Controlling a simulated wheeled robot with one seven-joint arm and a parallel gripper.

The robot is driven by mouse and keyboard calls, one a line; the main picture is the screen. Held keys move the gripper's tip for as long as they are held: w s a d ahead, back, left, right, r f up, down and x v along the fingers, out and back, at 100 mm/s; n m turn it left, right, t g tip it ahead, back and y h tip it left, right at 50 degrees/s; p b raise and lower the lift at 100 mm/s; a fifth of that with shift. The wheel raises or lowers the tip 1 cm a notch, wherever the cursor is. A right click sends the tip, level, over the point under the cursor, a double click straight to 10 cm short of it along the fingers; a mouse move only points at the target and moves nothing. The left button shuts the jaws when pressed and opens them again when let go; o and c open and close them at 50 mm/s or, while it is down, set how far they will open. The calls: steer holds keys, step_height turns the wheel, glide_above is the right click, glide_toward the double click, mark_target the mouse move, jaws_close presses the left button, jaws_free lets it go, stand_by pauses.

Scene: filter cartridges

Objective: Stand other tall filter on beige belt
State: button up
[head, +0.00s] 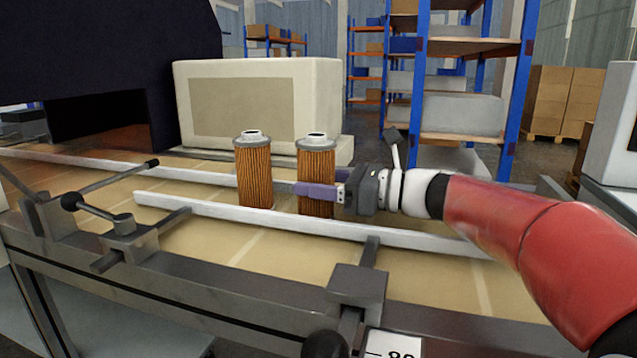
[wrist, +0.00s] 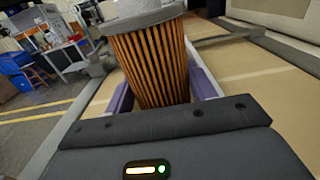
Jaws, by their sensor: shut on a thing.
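Two tall pleated orange-brown filters with grey caps stand upright side by side on the beige belt (head: 290,240) in the head view. The left filter (head: 254,172) is apart from my gripper. My gripper (head: 312,189), with purple fingers, is shut around the right filter (head: 317,160) at mid-height. In the wrist view the held filter (wrist: 155,60) is upright between the purple fingers. Its base is hidden there. In the head view its base seems at belt level, behind the near rail, but I cannot tell whether it touches.
White guide rails (head: 300,224) run along the belt, with dark clamps (head: 125,235) at the left. A dark tunnel housing (head: 110,70) and a cream box-shaped unit (head: 258,105) stand behind. The belt left of the filters is clear.

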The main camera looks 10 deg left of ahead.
steer(key=shift+f, duration=0.2)
steer(key=o, duration=1.1)
steer(key=shift+r, duration=0.25)
steer(key=d, duration=0.4)
steer(key=s+d+p, duration=0.1)
steer(key=d, duration=0.7)
steer(key=shift+s, duration=0.3)
steer(key=shift+s, duration=0.1)
